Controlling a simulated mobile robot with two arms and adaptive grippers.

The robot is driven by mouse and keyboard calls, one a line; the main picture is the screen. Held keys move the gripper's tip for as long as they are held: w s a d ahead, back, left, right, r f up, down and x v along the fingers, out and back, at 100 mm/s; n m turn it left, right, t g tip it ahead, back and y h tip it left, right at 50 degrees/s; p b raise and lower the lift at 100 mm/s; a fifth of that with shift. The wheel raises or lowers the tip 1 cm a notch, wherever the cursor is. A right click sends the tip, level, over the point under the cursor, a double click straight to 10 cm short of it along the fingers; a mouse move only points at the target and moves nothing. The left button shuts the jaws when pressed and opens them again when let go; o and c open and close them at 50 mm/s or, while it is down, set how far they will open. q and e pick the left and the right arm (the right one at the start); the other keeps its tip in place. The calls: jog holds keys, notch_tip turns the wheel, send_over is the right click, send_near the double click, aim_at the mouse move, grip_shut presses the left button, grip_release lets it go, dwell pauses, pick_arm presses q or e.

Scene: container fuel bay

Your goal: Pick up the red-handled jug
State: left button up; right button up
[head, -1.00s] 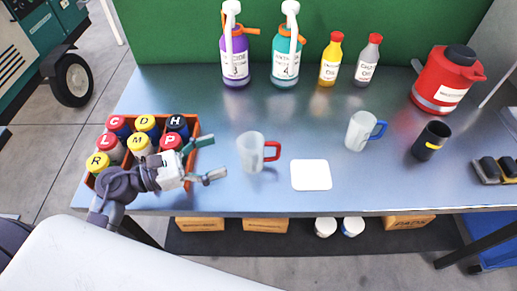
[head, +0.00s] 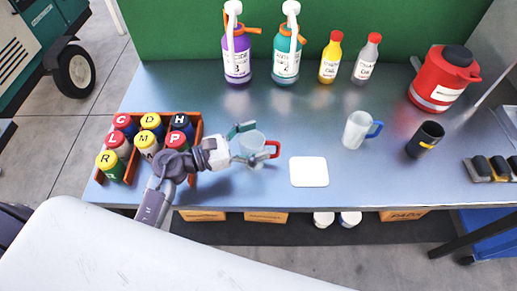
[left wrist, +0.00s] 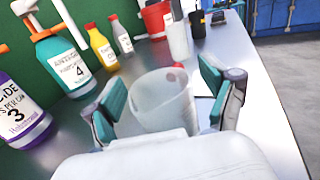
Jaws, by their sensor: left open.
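The red-handled jug (head: 252,144) is a clear, pale jug standing upright on the metal bench, its red handle pointing right. In the left wrist view the jug (left wrist: 162,102) sits between the two teal fingertips, with a bit of red handle behind it. My left gripper (head: 244,144) is open, one finger on each side of the jug; it also shows in the left wrist view (left wrist: 160,105). I cannot tell whether a finger touches the jug. A similar jug with a blue handle (head: 357,130) stands to the right. My right gripper is not in view.
A white square pad (head: 309,172) lies right of the jug. An orange crate (head: 198,128) of lettered bottles is at left. A black mug (head: 425,138) is at right.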

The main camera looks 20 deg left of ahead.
pick_arm(q)
jog(key=c, duration=1.3)
